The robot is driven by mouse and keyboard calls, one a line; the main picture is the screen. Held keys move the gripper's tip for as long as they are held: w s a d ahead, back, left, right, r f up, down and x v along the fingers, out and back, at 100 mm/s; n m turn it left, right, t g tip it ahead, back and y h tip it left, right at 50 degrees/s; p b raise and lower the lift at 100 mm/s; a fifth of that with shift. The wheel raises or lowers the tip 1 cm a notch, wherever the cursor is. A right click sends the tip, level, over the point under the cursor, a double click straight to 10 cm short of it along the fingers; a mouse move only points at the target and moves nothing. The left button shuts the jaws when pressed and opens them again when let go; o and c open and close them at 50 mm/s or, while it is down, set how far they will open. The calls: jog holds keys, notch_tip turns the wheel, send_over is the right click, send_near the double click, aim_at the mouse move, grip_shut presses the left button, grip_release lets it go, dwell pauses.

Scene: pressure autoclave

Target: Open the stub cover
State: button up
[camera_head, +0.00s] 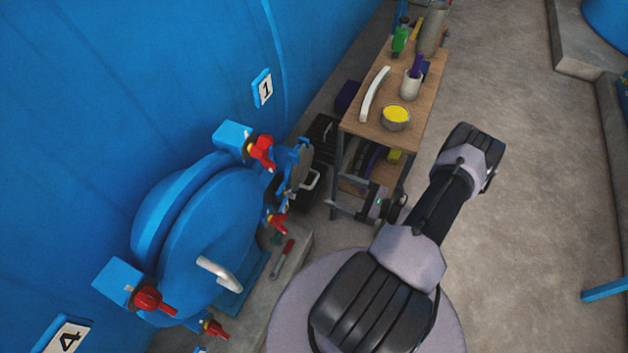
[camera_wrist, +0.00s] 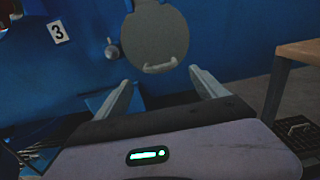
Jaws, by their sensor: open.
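The stub cover (camera_head: 299,168) is a grey round lid with a pale bar handle (camera_head: 311,184). It sits just right of the big blue hatch. In the wrist view the cover (camera_wrist: 155,30) faces me at top centre, with its handle (camera_wrist: 160,66) at the lower edge. My gripper (camera_head: 335,195) is open and empty, a short way right of the cover. In the wrist view my gripper's fingertips (camera_wrist: 160,78) stand apart, one to each side of the handle and lower in the picture. I see no contact. The stub behind the cover is hidden.
The blue hatch (camera_head: 215,240) has red-handled clamps (camera_head: 262,153) and a white handle (camera_head: 220,273). A wooden table (camera_head: 402,140) carrying a yellow-filled bowl (camera_head: 396,117) and other items stands close beyond my gripper. A grey knob (camera_wrist: 112,50) is left of the cover.

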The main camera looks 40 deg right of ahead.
aim_at(315, 180)
jog(key=b+x, duration=0.1)
jog(key=x, duration=0.7)
grip_shut()
